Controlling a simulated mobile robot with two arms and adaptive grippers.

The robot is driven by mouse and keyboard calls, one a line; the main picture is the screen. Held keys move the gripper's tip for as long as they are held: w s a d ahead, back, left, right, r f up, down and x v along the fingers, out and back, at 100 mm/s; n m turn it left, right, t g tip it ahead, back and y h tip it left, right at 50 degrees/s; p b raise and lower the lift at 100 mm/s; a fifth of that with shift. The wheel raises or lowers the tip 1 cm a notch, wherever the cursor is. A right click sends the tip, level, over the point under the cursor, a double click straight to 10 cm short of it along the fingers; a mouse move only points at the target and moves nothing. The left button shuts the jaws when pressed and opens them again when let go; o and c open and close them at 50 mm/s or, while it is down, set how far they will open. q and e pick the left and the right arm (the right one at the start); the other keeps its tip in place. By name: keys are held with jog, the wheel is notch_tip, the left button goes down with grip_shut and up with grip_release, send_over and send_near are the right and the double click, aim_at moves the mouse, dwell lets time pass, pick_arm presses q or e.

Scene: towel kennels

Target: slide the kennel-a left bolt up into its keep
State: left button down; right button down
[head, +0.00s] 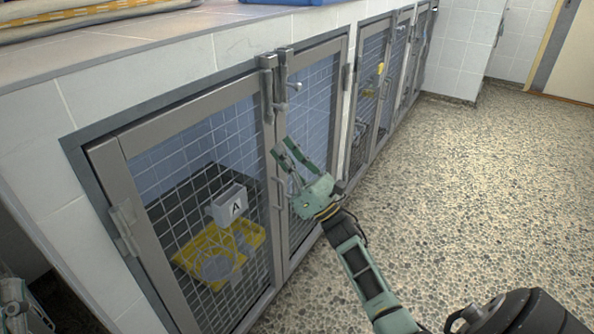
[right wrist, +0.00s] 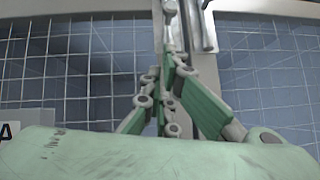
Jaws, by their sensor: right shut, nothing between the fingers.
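Kennel A (head: 236,207) has two mesh doors in grey metal frames, with the A plate on the left one. The left bolt (head: 268,95) is a vertical grey bar at the top of the left door's inner edge; it also shows in the right wrist view (right wrist: 170,20). A second bolt (head: 283,80) stands just right of it. My right gripper (head: 282,146) is shut and empty, below the bolts in front of the doors' meeting edges. I cannot tell if it touches anything. A part of my left arm or gripper (head: 15,300) shows at the lower left corner.
A tiled ledge (head: 130,38) runs above the kennels, with folded towels (head: 75,12) at its left end. A yellow tray and bowl (head: 213,262) are behind the left mesh. More kennels continue to the right. The pebbled floor (head: 480,170) is clear.

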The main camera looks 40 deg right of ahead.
pick_arm(q)
jog(key=shift+w+f, duration=0.2)
jog(key=shift+f, duration=0.05)
pick_arm(e)
jog(key=r, duration=0.2)
jog(key=w+r, duration=0.1)
jog(key=r, duration=0.1)
jog(key=shift+w+d+r, duration=0.15)
jog(key=shift+r, duration=0.15)
